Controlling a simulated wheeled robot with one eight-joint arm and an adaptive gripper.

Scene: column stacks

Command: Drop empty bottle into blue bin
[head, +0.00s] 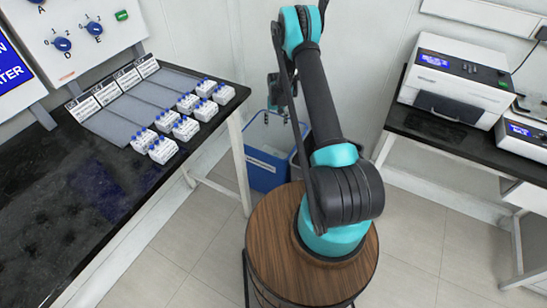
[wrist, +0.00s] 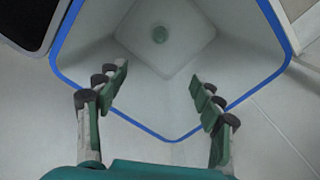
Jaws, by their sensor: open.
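The blue bin (head: 266,172) stands on the floor between the two benches, behind my base. In the wrist view its blue rim (wrist: 96,100) frames a pale interior below my gripper (wrist: 164,100). My gripper is open, with nothing between its fingers, and points down over the bin's opening. In the head view my gripper (head: 279,117) is partly hidden by my arm.
A right bench (head: 440,135) carries white machines (head: 455,78). Another bin edge appears right of the blue bin. Tiled floor is clear in front.

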